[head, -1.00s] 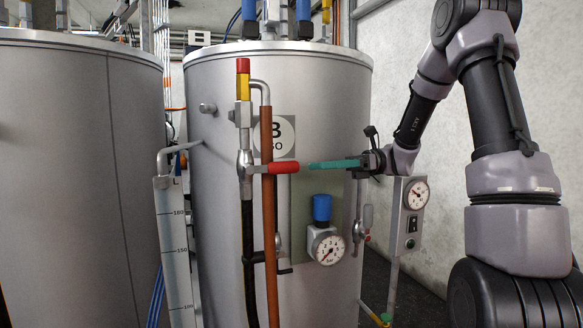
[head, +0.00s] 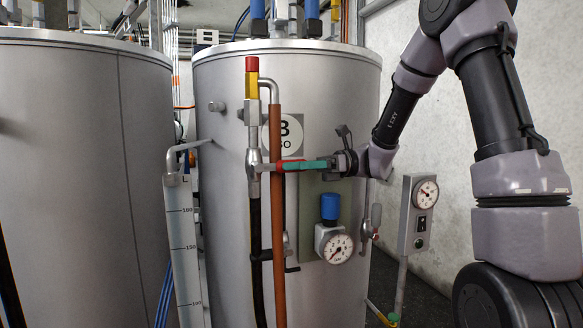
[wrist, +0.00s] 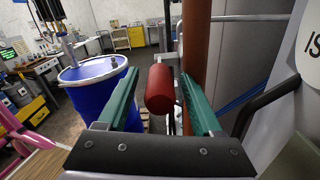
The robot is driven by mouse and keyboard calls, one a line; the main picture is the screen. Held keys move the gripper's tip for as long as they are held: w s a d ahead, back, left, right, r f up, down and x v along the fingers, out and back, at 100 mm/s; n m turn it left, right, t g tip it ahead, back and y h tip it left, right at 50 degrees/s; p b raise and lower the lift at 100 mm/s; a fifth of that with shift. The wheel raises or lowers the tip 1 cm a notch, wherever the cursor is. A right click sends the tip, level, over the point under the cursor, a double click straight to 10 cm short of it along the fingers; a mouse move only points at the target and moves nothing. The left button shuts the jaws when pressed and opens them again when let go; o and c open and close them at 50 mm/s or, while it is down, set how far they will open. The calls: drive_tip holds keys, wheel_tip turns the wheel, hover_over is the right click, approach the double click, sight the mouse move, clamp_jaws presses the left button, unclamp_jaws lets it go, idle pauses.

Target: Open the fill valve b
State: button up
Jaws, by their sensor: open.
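The fill valve on drum B (head: 350,105) has a red lever handle (wrist: 160,90), which shows end-on in the wrist view. The valve body (head: 253,163) sits on a vertical pipe in front of the drum. My gripper (head: 285,165) reaches in from the right, with its green fingers at the handle's height. In the wrist view my gripper (wrist: 160,104) is open, with one finger on each side of the red handle. Gaps show between the handle and both fingers. In the head view the fingers hide most of the handle.
A brown pipe (head: 277,230) runs upright close to the fingers. A pressure gauge (head: 338,248) with a blue knob (head: 330,207) is below my gripper. A grey gauge box (head: 418,215) stands at right. A blue barrel (wrist: 95,95) and benches stand farther off in the wrist view.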

clamp_jaws()
idle(1.4)
